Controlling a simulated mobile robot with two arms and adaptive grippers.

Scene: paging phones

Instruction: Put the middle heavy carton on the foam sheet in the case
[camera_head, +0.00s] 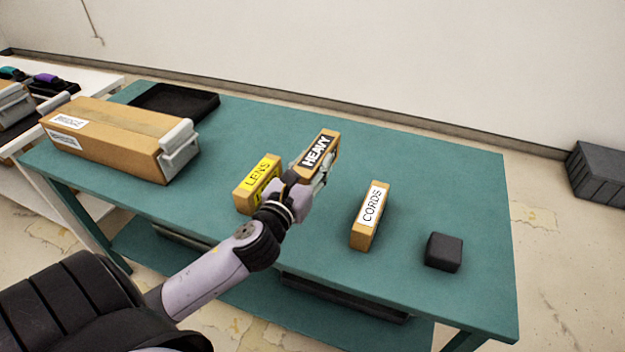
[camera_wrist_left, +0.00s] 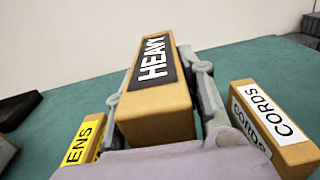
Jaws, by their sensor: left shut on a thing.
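The HEAVY carton (camera_head: 320,152) is a brown box with a black label and white letters. It stands between the LENS carton (camera_head: 257,184), with a yellow label, and the CORDS carton (camera_head: 370,215), with a white label. My left gripper (camera_head: 309,178) is shut on the HEAVY carton, with a finger on each side. In the left wrist view the HEAVY carton (camera_wrist_left: 155,95) fills the space between the fingers. I cannot tell whether its underside touches the table. A black shallow tray-like case (camera_head: 175,102) lies at the back left; no foam sheet is clearly visible. My right gripper is not in view.
The green table (camera_head: 440,190) has a dark block (camera_head: 444,252) at its right end. A long cardboard box (camera_head: 110,138) with a grey handle-like part (camera_head: 180,147) stands at the left. A dark bin (camera_head: 598,172) is on the floor at the right. The table's back right is clear.

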